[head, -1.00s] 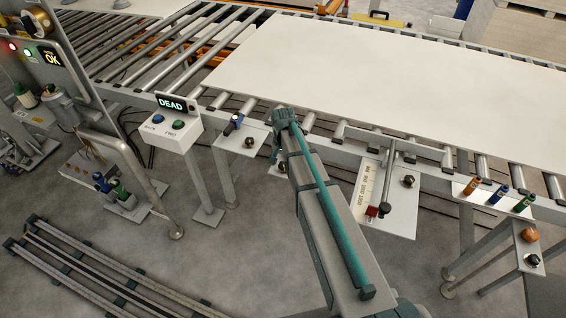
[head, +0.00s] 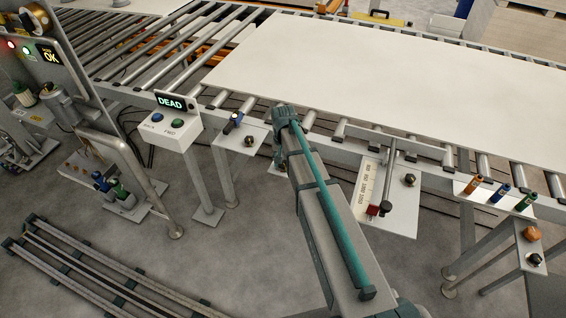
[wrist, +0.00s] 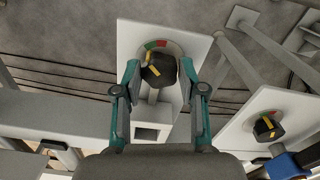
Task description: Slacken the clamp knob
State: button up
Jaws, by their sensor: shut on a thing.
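A black knob (wrist: 158,72) with a yellow pointer stripe sits on a white plate (wrist: 192,52) in the wrist view. A red and green arc shows at the knob's top edge, and the stripe slants toward the upper left. My gripper (wrist: 160,70) has one finger on each side of this knob and is shut on it. In the head view my arm covers this knob, and the end of my arm (head: 284,140) is beside the conveyor's near rail. I cannot read a label on the knob.
A second black knob (wrist: 268,127) with a similar arc is on a plate to the right in the wrist view. In the head view a box reading DEAD (head: 174,120) stands left, a scale plate (head: 400,212) right. A large white board (head: 390,85) lies on the rollers.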

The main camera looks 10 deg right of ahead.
jog(key=n+b, duration=0.1)
jog(key=n, duration=0.3)
jog(key=shift+n, duration=0.3)
dwell(0.3)
jog(key=o, duration=1.1)
jog(key=shift+o, duration=0.2)
notch_tip(320, 180, up, 12)
